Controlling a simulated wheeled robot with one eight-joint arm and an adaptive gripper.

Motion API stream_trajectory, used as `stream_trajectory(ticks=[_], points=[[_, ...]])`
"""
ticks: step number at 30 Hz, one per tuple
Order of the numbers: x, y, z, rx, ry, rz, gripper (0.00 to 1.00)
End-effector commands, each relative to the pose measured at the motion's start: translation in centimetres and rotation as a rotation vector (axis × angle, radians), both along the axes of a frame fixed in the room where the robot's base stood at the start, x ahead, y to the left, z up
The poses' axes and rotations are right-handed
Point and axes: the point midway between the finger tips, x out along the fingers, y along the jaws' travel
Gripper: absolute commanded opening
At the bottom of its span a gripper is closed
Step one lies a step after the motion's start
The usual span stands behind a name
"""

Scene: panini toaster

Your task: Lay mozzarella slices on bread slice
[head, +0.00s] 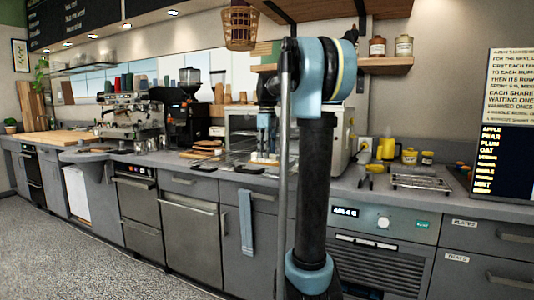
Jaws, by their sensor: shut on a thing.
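My arm stands upright across the middle of the head view and hides part of the counter. My gripper (263,154) is small and partly hidden behind the arm, pointing down over the counter in front of the steel oven-like appliance. It is shut on a small pale piece (262,161), which looks like a mozzarella slice but is too small to be sure. Brown flat pieces that look like bread slices (206,149) lie on the counter to the left of my gripper. I cannot tell whether any bread is directly under the gripper.
The steel appliance (240,122) stands behind my gripper. A coffee grinder (188,118) and espresso machine (130,115) stand farther left. A wire rack (420,181) and yellow containers (387,148) are on the right counter. A blue towel (246,222) hangs on the cabinet front.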

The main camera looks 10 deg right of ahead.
Motion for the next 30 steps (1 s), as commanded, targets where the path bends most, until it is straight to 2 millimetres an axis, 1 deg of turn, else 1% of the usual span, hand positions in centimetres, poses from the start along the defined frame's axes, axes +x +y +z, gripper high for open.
stream_trajectory(ticks=[9,10,12,23,26,30], points=[[0.0,0.0,-0.2,0.000,0.000,0.000,0.23],[0.0,0.0,-0.2,0.000,0.000,0.000,0.52],[0.0,0.0,-0.1,0.000,0.000,0.000,0.65],[0.0,0.0,0.0,0.000,0.000,0.000,0.65],[0.0,0.0,0.5,0.000,0.000,0.000,0.65],[0.0,0.0,2.3,0.000,0.000,0.000,0.65]])
